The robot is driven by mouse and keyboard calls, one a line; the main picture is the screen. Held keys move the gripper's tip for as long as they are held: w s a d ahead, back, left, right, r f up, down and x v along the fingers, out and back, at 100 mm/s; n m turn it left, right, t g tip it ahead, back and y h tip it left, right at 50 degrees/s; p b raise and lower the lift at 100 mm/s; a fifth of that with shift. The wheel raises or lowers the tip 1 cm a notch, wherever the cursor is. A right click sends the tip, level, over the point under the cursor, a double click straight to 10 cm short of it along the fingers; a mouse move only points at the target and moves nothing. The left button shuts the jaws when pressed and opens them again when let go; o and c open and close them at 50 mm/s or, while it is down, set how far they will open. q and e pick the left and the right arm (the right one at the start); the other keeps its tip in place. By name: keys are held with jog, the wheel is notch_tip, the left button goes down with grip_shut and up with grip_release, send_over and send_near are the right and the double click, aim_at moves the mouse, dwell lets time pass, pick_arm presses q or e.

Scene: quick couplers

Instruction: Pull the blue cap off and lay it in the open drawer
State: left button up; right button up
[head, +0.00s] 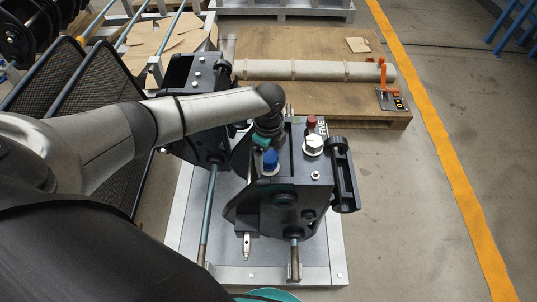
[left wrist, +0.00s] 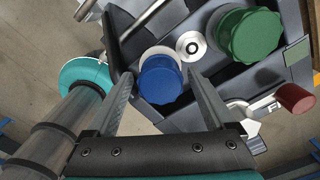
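The blue cap (head: 270,158) sits on top of the dark machine block (head: 310,205) in the head view. In the left wrist view the blue cap (left wrist: 160,82) is round with a ridged rim and lies between my fingers. My left gripper (left wrist: 159,72) is open, one finger on each side of the cap, with narrow gaps showing. In the head view my left gripper (head: 267,138) is over the block, mostly hidden by its own arm. My right gripper is not in view. I cannot make out an open drawer in either view.
A larger green cap (left wrist: 250,35) and a pale metal fitting (left wrist: 191,45) are close beside the blue cap. A red knob (head: 312,122) stands to the right on the block. Behind is a wooden pallet (head: 300,45) with a wrapped roll (head: 310,71). Floor on the right is clear.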

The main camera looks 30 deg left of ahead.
pick_arm(q)
grip_shut()
dwell(1.0)
